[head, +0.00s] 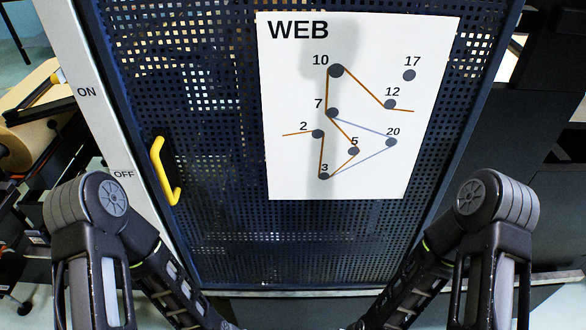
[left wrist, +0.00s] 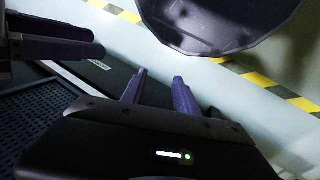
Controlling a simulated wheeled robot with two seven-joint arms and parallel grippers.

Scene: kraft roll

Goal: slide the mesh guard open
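The mesh guard (head: 225,225) is a dark blue perforated panel that fills the middle of the head view. A yellow handle (head: 162,172) is upright near its left edge, beside a pale frame post. Part of a perforated panel (left wrist: 30,115) shows at the lower left of the left wrist view. My left gripper (left wrist: 158,82) shows in the left wrist view with its two purple fingers apart and nothing between them. Two purple fingers of my right gripper (left wrist: 95,43) come in from the left there; their gap is unclear. Both grippers are outside the head view, and neither is seen touching the handle.
A white WEB sign (head: 430,140) with a numbered path is on the guard. The pale post (head: 75,60) carries ON and OFF labels. A brown roll (head: 30,105) stands at the far left. Yellow-black tape (left wrist: 265,82) marks the pale floor.

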